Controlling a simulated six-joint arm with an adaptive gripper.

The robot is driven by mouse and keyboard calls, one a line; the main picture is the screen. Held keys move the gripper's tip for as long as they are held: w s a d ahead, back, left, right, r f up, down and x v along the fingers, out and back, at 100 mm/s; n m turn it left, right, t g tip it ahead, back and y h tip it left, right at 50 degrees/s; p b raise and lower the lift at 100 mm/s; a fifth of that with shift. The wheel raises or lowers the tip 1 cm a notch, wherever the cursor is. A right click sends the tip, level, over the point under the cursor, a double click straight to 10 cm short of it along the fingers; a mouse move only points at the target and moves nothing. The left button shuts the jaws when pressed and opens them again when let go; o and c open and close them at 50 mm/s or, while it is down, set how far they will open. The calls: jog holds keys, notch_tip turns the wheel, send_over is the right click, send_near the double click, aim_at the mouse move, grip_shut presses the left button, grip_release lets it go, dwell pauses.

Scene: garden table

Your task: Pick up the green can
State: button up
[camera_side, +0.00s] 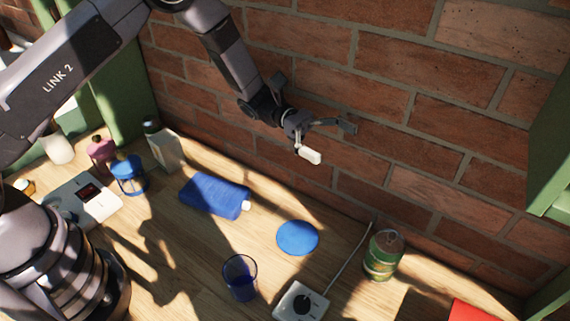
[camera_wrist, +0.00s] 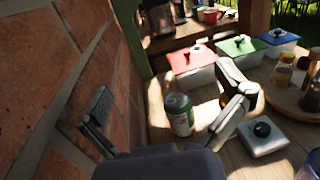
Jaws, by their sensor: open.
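The green can (camera_side: 384,255) stands upright on the wooden table, close to the brick wall, at the right in the side view. It also shows in the wrist view (camera_wrist: 180,114), beyond and between my two fingers. My gripper (camera_side: 329,142) is open and empty. It is held above the table near the wall, up and to the left of the can in the side view. In the wrist view my gripper (camera_wrist: 168,104) has its fingers spread wide, apart from the can.
A blue disc (camera_side: 297,238), a blue glass (camera_side: 240,278) and a blue bottle (camera_side: 214,195) lie farther left. A red-lidded container (camera_wrist: 192,62) stands behind the can. The brick wall (camera_wrist: 55,75) is close to one finger.

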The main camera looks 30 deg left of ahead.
send_near(386, 252)
jog(key=w+a+f, duration=0.1)
jog(key=a, duration=0.1)
jog(key=w+a+f, duration=0.2)
jog(key=shift+f, duration=0.15)
jog(key=shift+d+f, duration=0.25)
jog(key=shift+d, duration=0.05)
jog(key=d, duration=0.4)
jog(key=s+d, duration=0.1)
jog(key=d, duration=0.3)
jog(key=s+d, duration=0.1)
jog(key=d, duration=0.4)
jog(key=c, duration=1.3)
